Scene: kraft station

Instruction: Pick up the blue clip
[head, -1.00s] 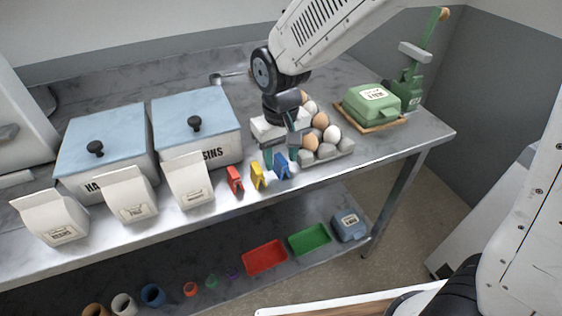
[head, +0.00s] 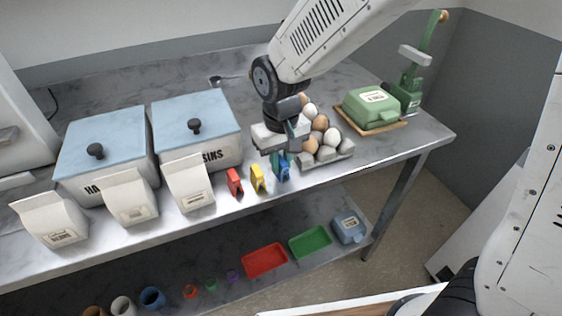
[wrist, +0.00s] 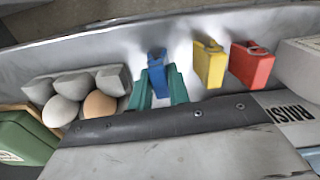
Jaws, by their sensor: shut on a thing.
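The blue clip (head: 281,170) stands near the front edge of the counter, at the right end of a row of clips. It also shows in the wrist view (wrist: 157,70). My gripper (head: 281,162) is over it with its green fingers closed around it, one on each side; in the wrist view the fingers (wrist: 158,88) pinch the clip between them. The fingers partly hide the clip in the head view. I cannot tell whether it is clear of the counter.
A yellow clip (head: 257,178) and a red clip (head: 234,181) stand left of it. An egg tray (head: 338,157) with several eggs is close on the right. White cartons (head: 187,183) and lidded bins (head: 197,130) stand left. A green box (head: 371,105) sits farther right.

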